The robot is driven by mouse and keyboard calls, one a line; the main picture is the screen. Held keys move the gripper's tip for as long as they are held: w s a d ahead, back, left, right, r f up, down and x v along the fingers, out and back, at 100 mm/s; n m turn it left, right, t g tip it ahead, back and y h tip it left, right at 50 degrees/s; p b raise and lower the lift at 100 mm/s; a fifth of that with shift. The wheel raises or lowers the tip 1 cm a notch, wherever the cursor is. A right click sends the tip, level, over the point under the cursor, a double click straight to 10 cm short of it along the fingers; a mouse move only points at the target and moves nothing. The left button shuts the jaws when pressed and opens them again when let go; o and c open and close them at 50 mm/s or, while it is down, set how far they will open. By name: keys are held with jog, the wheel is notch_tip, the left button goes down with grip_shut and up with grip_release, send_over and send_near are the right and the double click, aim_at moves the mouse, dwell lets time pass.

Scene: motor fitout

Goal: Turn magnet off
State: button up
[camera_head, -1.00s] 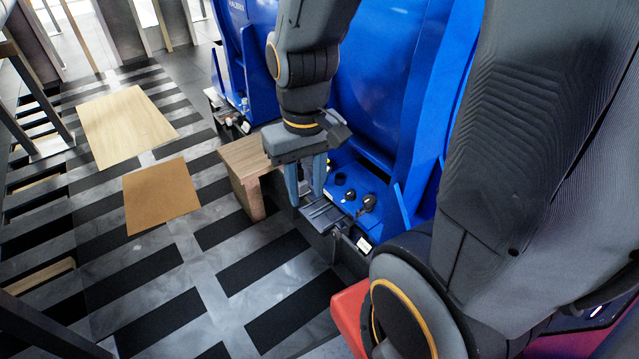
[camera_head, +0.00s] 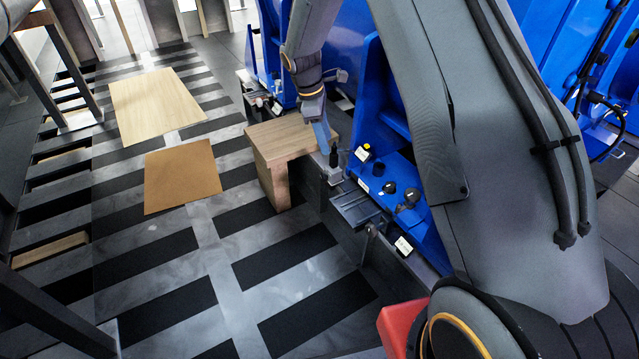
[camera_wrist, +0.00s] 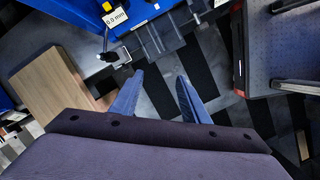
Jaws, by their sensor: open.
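A small grey block with a black upright handle (camera_head: 333,158) stands at the edge of the blue machine, beside the wooden block; I cannot tell for sure that it is the magnet. In the wrist view the same black handle (camera_wrist: 106,38) shows at upper left, next to a white display reading 0.0 mm (camera_wrist: 116,17). Any on/off mark is too small to read. My gripper (camera_wrist: 158,80) is open and empty, its blue fingers apart, below and right of the handle. In the head view my gripper (camera_head: 322,140) is near the handle, partly hidden by the arm.
A wooden block (camera_head: 275,150) stands left of the handle. The blue machine (camera_head: 385,180) has black knobs and a dark slotted plate (camera_head: 357,205). Two flat boards (camera_head: 182,175) lie on the striped floor. A red part (camera_head: 395,325) is at the bottom.

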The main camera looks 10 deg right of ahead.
aim_at(322, 177)
jog(key=w+f+n+b, duration=0.2)
jog(key=w+f, duration=0.2)
jog(key=f, duration=0.5)
jog(key=w+d+f+n+h+b, duration=0.1)
jog(key=w+f+n+b, duration=0.2)
jog(key=f, duration=0.6)
jog(key=w+f+n+h+b, duration=0.1)
jog(key=w+f+n+b, duration=0.1)
jog(key=w+f, duration=0.3)
jog(key=shift+w+d+f, duration=0.15)
jog(key=shift+w+f, duration=0.05)
jog(key=shift+f, duration=0.75)
jog(key=shift+w+d+f, duration=0.15)
jog(key=shift+w+f, duration=0.05)
jog(key=shift+f, duration=0.75)
grip_shut()
